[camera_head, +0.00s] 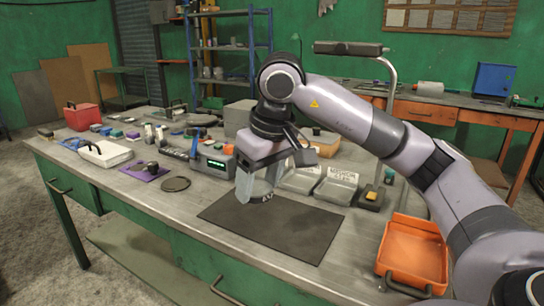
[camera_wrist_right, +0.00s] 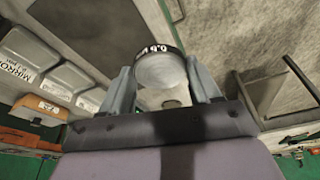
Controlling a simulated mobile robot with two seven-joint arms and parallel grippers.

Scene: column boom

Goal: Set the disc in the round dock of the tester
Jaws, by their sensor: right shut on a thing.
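My right gripper (camera_head: 258,192) hangs above the back edge of the dark mat, fingers pointing down. In the right wrist view its two fingers (camera_wrist_right: 163,82) are shut on the disc (camera_wrist_right: 163,68), a pale round piece with a dark rim carrying white lettering. In the head view the disc is hard to make out between the fingers. A grey box with a green lit display, apparently the tester (camera_head: 213,163), stands on the bench just left of the gripper. I cannot make out its round dock clearly. My left gripper is out of view.
The dark mat (camera_head: 285,230) is bare. A flat dark round piece (camera_head: 175,184) and a purple pad (camera_head: 146,171) lie to the left. Labelled grey bins (camera_head: 337,186) stand behind the gripper. An orange tray (camera_head: 413,252) sits at the right.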

